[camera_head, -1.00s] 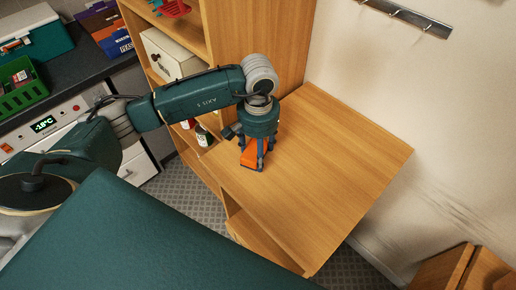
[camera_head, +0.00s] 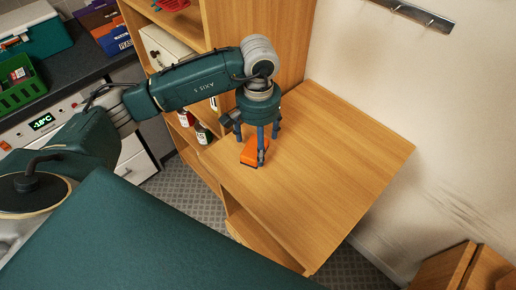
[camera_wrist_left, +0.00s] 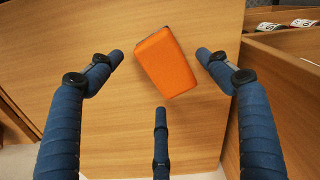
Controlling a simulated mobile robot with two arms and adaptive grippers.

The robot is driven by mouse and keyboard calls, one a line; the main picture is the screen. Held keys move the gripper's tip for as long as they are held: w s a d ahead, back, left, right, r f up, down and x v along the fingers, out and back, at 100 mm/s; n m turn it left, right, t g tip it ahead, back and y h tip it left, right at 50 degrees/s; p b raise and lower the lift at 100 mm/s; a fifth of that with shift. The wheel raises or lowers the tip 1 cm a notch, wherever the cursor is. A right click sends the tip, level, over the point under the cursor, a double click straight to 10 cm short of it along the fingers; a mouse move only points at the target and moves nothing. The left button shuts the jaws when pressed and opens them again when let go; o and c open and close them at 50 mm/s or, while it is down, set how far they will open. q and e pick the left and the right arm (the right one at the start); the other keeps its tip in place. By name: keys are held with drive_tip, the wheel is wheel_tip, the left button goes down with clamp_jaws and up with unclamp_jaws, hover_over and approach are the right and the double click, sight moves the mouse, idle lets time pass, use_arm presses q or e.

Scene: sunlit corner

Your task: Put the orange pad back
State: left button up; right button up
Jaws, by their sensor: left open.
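The orange pad (camera_head: 250,155) lies on the wooden table top (camera_head: 330,170), near its left edge beside the shelf unit. It is a block with a dark edge at one end. In the left wrist view the orange pad (camera_wrist_left: 165,63) lies slightly turned between and beyond the finger ends, with wood around it. My left gripper (camera_head: 258,145) hangs above the pad, pointing down. Its three fingers are spread in the left wrist view (camera_wrist_left: 159,74), and none visibly clamps the pad. In the head view the fingers partly cover the pad. My right gripper is not in view.
A wooden shelf unit (camera_head: 225,25) stands behind and left of the table, with small bottles (camera_head: 203,133) on a low shelf. A wall rail with hooks (camera_head: 410,15) hangs at upper right. The table's right and front areas are clear.

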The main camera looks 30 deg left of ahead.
use_arm(q)
wheel_tip(320, 180, up, 9)
drive_tip(key=b, duration=0.2)
drive_tip(key=shift+b, duration=0.3)
